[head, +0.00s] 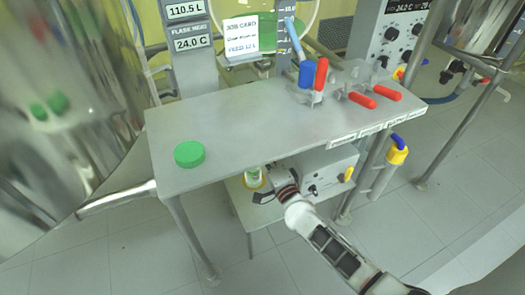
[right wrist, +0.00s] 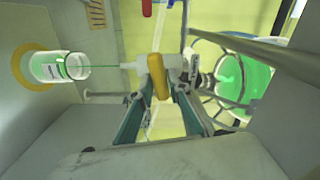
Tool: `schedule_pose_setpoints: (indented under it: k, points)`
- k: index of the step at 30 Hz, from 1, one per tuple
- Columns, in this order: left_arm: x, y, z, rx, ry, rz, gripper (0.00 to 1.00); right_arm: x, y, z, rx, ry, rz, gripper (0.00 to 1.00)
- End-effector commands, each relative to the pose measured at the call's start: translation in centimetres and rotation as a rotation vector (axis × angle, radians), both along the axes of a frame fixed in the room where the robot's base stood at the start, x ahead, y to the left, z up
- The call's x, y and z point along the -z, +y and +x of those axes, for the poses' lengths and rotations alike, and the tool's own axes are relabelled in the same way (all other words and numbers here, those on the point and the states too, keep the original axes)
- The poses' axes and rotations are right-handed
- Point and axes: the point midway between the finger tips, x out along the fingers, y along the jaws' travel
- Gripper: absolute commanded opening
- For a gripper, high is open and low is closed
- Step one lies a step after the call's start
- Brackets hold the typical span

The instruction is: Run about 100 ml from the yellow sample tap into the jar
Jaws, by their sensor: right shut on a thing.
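My right gripper (right wrist: 160,97) is shut on the yellow handle of the sample tap (right wrist: 157,74). In the right wrist view, where down lies to the left, a thin green stream (right wrist: 104,67) runs from the white spout into the open glass jar (right wrist: 48,66). The jar has a white label and stands on a yellow ring (right wrist: 20,66). Some green shows inside it, but I cannot read the level. In the head view the jar (head: 253,178) is partly under the shelf, and my right gripper's fingers are mostly hidden. My left gripper is out of view.
A green lid (head: 189,154) lies on the grey shelf (head: 245,125) above. Red handles (head: 362,99) and a blue one (head: 306,76) stand at its right. A glass vessel with green liquid (right wrist: 230,77) is behind the tap. A grey box (head: 325,172) sits below the shelf.

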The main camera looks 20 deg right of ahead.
Motion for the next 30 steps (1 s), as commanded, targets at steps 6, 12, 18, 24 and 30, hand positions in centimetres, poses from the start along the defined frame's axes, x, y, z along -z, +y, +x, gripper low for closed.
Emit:
schedule_pose_setpoints:
  k: [6,12,18,24,30]
  points:
    - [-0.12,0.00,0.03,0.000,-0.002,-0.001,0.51,0.17,0.06,-0.04,-0.001,0.006,0.127,0.00]
    - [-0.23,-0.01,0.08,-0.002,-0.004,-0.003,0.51,0.22,0.08,-0.05,-0.001,0.009,0.195,0.00]
    - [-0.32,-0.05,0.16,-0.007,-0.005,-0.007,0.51,0.25,0.10,-0.06,-0.002,0.010,0.220,0.00]
    - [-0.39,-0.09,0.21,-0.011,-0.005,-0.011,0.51,0.25,0.10,-0.06,-0.002,0.010,0.223,0.00]
    - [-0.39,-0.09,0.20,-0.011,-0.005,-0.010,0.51,0.25,0.11,-0.06,-0.002,0.010,0.222,0.28]
